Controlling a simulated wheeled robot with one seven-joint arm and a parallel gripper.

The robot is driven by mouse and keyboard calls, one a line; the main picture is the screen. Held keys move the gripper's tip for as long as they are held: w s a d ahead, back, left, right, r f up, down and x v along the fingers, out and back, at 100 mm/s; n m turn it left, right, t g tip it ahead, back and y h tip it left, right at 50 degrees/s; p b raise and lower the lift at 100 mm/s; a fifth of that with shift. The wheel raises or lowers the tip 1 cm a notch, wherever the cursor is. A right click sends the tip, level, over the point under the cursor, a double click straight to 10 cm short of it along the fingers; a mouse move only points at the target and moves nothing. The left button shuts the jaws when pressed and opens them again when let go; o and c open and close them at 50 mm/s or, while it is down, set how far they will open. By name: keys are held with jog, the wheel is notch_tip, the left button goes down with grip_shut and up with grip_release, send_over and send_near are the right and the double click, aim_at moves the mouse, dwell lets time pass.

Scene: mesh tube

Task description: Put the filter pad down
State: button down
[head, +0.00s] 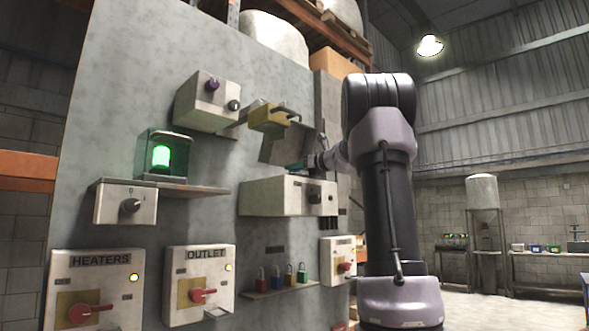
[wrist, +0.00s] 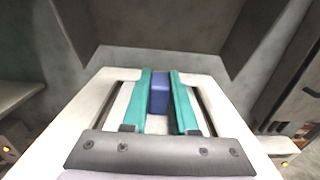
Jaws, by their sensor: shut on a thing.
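My gripper (head: 294,166) is at the wall panel, just above a white box (head: 272,196) and in front of a grey angled plate or hood (head: 282,148). In the wrist view my gripper (wrist: 160,76) has its two teal fingers shut on a small blue block (wrist: 159,98), which appears to be the filter pad. The block sits between the fingers, fairly upright. In the head view the block is too small or hidden to make out. Whether it touches anything beyond the fingers cannot be told.
A yellow block (head: 267,117) on a bracket and a white box with a purple knob (head: 207,103) are above left. A green lamp (head: 161,157) stands on a shelf at left. Several padlocks (head: 289,275) sit on a ledge below. Grey walls flank the gripper in the wrist view.

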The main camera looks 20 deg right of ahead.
jog(key=shift+f, duration=0.1)
jog(key=c, duration=0.7)
grip_release()
jog(key=v, duration=1.2)
jog(key=shift+s, duration=0.1)
